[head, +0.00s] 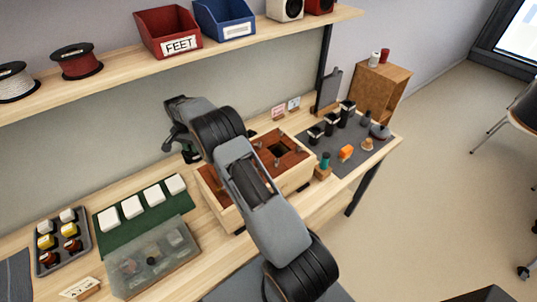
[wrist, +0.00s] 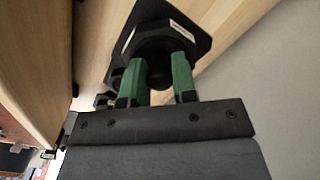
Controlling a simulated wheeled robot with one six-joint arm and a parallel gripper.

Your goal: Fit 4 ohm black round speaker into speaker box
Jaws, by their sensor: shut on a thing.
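My gripper (wrist: 160,80), with green fingers, is shut on a black speaker (wrist: 172,28). The speaker has a squarish flange, a rounded body between the fingers and a small pale label that I cannot read. In the head view my gripper (head: 182,138) is at the back of the bench, left of the speaker box and apart from it; the held speaker is hardly visible there. The speaker box (head: 222,208) is pale wood with a red-brown top and a dark square opening (head: 279,151). My arm crosses in front of the box and hides part of it.
Several black parts (head: 331,121) stand on a grey mat (head: 345,170) at right, with an orange block (head: 346,152). White blocks on a green mat (head: 150,222), a clear-lidded case (head: 150,262) and a parts tray (head: 45,262) lie at left. A shelf (head: 120,68) overhangs the bench.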

